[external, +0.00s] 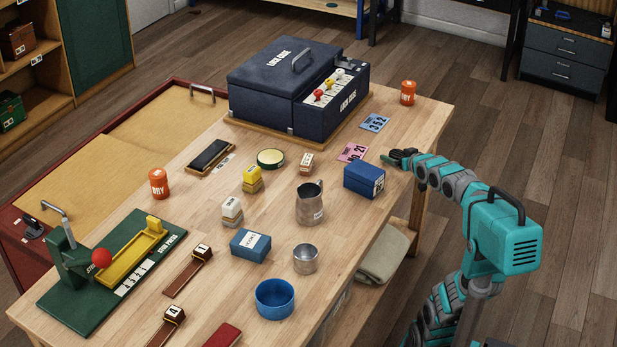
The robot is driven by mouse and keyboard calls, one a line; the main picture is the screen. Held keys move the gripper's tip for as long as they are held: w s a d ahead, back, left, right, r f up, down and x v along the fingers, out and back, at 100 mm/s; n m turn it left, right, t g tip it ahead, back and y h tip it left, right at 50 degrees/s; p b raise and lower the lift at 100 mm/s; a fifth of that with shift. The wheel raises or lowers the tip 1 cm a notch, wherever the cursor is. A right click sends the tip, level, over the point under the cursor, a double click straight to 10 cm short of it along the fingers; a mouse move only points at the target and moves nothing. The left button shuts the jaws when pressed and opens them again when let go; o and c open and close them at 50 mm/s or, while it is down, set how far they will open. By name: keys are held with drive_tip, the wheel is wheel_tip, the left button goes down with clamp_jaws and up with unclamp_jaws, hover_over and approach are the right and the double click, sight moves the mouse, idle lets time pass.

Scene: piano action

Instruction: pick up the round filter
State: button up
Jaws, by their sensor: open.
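A round, flat, cream-faced disc with a dark rim (270,158) lies on the wooden table, left of the middle of the back half. It is the likeliest round filter, but it is too small to be sure. My gripper (391,158) is at the table's right edge, with its dark fingers pointing left. It is well to the right of the disc and apart from it. The jaws are open, and no held thing shows between them. The finger gap is hard to make out at this size.
Between gripper and disc are a blue box (364,179), a pink card (352,152) and a small stamp block (306,163). A metal pitcher (310,205) stands nearer. A large dark blue case (298,85) stands behind. A green press (110,265) is at front left.

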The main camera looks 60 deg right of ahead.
drive_tip(key=shift+c, duration=0.2)
drive_tip(key=c, duration=1.4)
